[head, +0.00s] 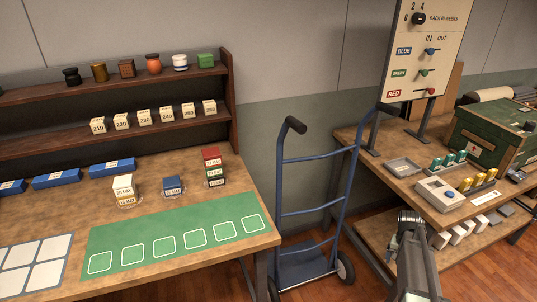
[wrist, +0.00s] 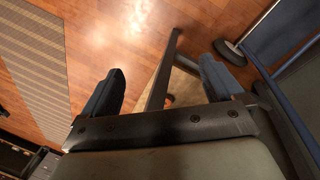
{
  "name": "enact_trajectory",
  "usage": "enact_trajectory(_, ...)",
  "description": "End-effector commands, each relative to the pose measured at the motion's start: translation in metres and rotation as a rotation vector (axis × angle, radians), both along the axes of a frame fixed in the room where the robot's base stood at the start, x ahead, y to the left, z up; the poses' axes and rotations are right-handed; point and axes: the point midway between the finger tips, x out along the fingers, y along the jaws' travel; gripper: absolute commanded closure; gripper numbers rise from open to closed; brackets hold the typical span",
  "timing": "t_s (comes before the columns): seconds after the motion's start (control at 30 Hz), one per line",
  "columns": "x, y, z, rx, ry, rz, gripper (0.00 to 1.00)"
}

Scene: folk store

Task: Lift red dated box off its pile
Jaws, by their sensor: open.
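The red box (head: 211,153) with a date label is the top box of a small pile (head: 215,173) on the left table, near its right back edge. Boxes with pale date labels lie under it. My gripper (wrist: 163,66) shows in the wrist view with its two dark fingers wide apart and nothing held. It is over the floor and a table's edge, away from the pile. The pile cannot be made out in the wrist view. In the head view my arm (head: 413,262) rises at the lower right; its fingers are not clear there.
A cream box (head: 124,187) and a blue box (head: 173,187) stand left of the pile. A green mat (head: 175,238) with outlined squares lies in front. A blue hand truck (head: 336,195) stands between the left table and the right bench (head: 390,176). A shelf (head: 224,110) rises behind.

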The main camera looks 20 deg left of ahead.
Motion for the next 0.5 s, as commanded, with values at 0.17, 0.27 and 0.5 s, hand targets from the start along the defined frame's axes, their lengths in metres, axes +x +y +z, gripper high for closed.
enact_trajectory(0.17,0.053,0.002,0.064,-0.019,-0.083,-0.022,0.06)
enact_trajectory(0.27,0.077,0.002,0.1,-0.031,-0.127,-0.035,0.06)
enact_trajectory(0.5,0.127,0.005,0.195,-0.051,-0.234,-0.071,0.06)
